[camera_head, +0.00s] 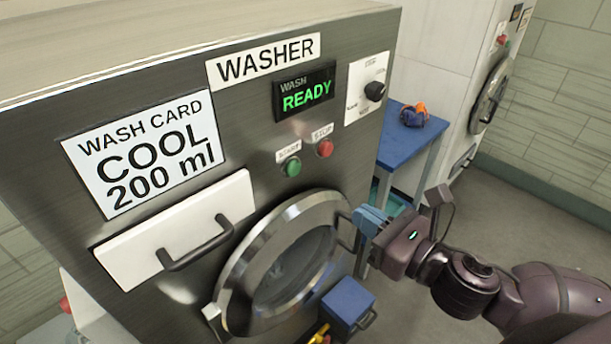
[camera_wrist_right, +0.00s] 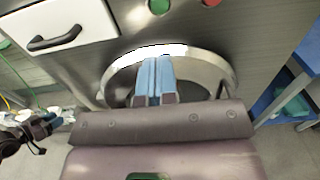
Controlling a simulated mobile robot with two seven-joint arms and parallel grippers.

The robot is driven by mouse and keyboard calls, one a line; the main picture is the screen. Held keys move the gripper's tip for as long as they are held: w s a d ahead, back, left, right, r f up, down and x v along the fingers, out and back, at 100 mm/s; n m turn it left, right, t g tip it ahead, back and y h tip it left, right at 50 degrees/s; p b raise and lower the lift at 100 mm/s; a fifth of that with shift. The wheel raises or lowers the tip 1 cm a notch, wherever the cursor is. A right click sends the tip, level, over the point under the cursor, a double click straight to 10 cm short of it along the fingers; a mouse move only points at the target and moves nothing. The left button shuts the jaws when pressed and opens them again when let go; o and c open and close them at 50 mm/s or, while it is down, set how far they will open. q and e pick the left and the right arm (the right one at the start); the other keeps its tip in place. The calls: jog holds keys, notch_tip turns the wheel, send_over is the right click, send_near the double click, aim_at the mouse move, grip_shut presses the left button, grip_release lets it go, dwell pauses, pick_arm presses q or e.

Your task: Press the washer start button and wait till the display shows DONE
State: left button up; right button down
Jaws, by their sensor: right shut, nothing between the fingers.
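The washer (camera_head: 250,130) is a steel machine with a label reading WASHER. Its display (camera_head: 305,92) shows WASH READY in green. The green start button (camera_head: 292,167) sits below the display, left of the red stop button (camera_head: 325,148); the green button also shows at the top of the wrist view (camera_wrist_right: 158,6). The round door (camera_head: 285,262) looks closed. My right gripper (camera_head: 362,222) is shut and empty, with blue fingers in front of the door's right edge, below and right of the start button. In the wrist view its fingers (camera_wrist_right: 154,80) point toward the door. My left gripper is not clearly in the head view.
A drawer with a black handle (camera_head: 195,245) is left of the door. A dial (camera_head: 374,91) is right of the display. A blue table (camera_head: 412,135) holds an orange and blue item (camera_head: 414,115).

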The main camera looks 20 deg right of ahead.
aim_at(296, 171)
pick_arm(q)
jog(key=shift+w+r+p, duration=0.25)
jog(key=shift+r+p, duration=0.2)
jog(key=shift+r, duration=0.2)
pick_arm(e)
jog(key=x, duration=1.4)
jog(key=shift+r, duration=0.1)
